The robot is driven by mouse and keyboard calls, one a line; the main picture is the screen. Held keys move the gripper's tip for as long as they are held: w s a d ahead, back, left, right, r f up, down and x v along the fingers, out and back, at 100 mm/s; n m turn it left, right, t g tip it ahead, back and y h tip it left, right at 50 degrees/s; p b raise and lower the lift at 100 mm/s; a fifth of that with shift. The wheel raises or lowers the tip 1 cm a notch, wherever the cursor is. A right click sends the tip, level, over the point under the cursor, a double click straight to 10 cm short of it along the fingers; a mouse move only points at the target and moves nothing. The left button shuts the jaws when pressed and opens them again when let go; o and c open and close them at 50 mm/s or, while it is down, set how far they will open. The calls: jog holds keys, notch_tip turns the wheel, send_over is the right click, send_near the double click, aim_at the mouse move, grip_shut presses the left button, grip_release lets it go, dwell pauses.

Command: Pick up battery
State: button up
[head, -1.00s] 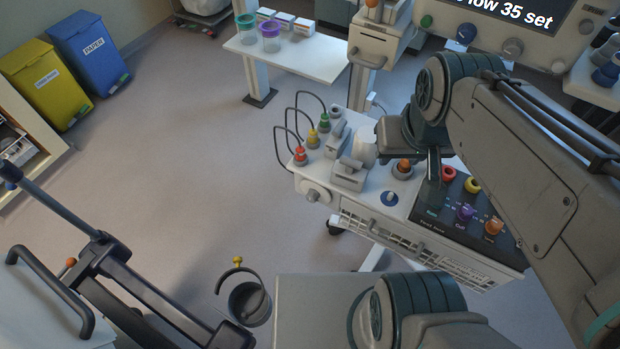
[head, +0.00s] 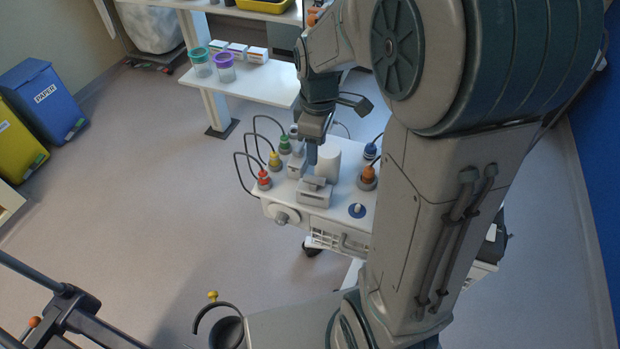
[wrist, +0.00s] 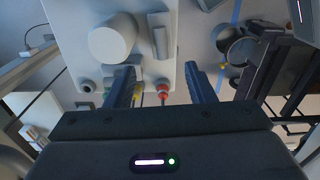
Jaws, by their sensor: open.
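I cannot tell for sure which thing is the battery. The likeliest candidates are the grey block (head: 314,193) at the front of the white cart and a smaller grey block (head: 296,168) behind it to the left. The front block also shows in the wrist view (wrist: 160,42), beside a white cylinder (wrist: 112,38). My gripper (head: 312,158) points down over the cart near both blocks and the cylinder. In the wrist view its two fingers (wrist: 163,85) are spread apart. I see nothing held between them; the smaller block is largely hidden there.
Red (head: 264,178), yellow (head: 274,160) and green (head: 284,144) cabled plugs stand along the cart's left side. An orange knob (head: 367,174) and a blue one (head: 370,151) stand to the right. A white side table (head: 255,82) is behind.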

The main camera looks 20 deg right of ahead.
aim_at(315, 177)
notch_tip(315, 177, down, 9)
jog(key=shift+w+r+p, duration=0.15)
jog(key=shift+r+p, duration=0.05)
jog(key=shift+p, duration=0.2)
jog(key=shift+a+f+p, duration=0.1)
jog(key=shift+f+p, duration=0.65)
jog(key=shift+f, duration=2.05)
jog(key=c, duration=1)
grip_shut()
jog(key=shift+r, duration=0.2)
